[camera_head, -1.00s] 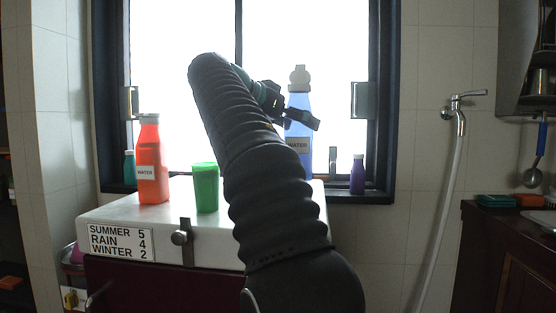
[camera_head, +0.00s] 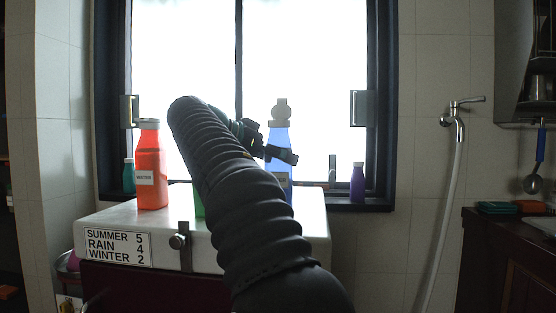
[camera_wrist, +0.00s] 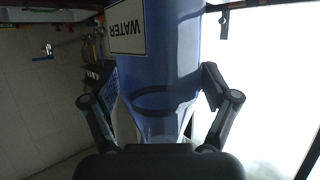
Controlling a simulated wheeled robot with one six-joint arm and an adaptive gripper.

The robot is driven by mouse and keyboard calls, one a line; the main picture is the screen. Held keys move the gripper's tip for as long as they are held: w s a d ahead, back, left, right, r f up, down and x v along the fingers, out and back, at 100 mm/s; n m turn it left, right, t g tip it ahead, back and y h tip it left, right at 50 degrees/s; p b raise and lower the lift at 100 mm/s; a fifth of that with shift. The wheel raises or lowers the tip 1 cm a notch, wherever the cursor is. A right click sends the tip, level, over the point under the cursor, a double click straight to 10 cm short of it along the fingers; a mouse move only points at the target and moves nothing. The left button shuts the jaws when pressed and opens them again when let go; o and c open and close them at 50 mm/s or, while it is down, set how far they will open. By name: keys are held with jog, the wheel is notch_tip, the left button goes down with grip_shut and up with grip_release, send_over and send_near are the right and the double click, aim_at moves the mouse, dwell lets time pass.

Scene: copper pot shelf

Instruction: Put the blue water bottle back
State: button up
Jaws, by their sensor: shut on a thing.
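The blue water bottle (camera_head: 279,139), with a grey looped cap, stands upright behind my arm at the right part of the white box top. My gripper (camera_head: 280,153) is shut on its body. In the wrist view the blue bottle (camera_wrist: 172,50) fills the middle with its WATER label, one finger of my gripper (camera_wrist: 160,80) on each side. My arm hides part of the bottle's lower body, and I cannot tell whether its base touches the box.
The white box (camera_head: 210,243) also bears a red-orange water bottle (camera_head: 151,165) at left and a green cup (camera_head: 199,203) mostly behind my arm. A purple bottle (camera_head: 357,182) and a teal bottle (camera_head: 128,176) stand on the window sill (camera_head: 372,203).

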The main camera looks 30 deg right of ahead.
jog(key=shift+f, duration=0.1)
jog(key=o, duration=1.4)
jog(key=shift+o, duration=0.2)
jog(key=p+v, duration=0.2)
jog(key=v, duration=1)
